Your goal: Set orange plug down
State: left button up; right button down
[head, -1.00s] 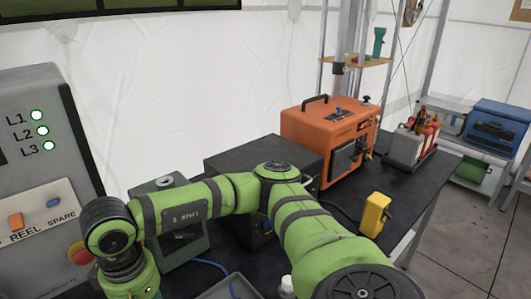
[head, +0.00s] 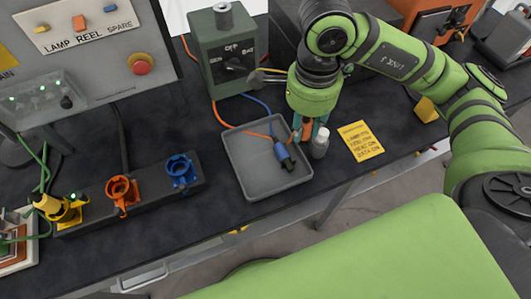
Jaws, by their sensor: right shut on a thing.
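My right gripper (head: 309,134) points down at the right edge of a grey tray (head: 240,179), with the orange plug (head: 306,129) between its fingers. Only a small orange patch of the plug shows; the rest is hidden by the fingers. I cannot tell whether it touches the tray. A blue plug (head: 285,156) lies in the tray, just left of and below the gripper. An orange cable (head: 225,122) runs from the grey-green box into the tray. My left gripper is not in view.
A small white bottle (head: 320,144) stands close beside the gripper. A yellow card (head: 361,140) lies to the right. A dark strip holds a yellow socket (head: 62,208), an orange socket (head: 122,193) and a blue socket (head: 181,171). The grey-green box (head: 226,50) stands behind the tray.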

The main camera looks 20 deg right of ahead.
jog(key=shift+s+d+m, duration=0.1)
jog(key=shift+s+m, duration=0.05)
jog(key=shift+m, duration=0.75)
jog(key=p, duration=0.3)
send_over(259, 144)
notch_tip(259, 144, down, 6)
jog(key=f, duration=0.1)
notch_tip(259, 144, down, 3)
jog(key=shift+s+f+p, duration=0.1)
jog(key=shift+p, duration=0.9)
jog(key=shift+f, duration=0.25)
jog(key=shift+f, duration=0.1)
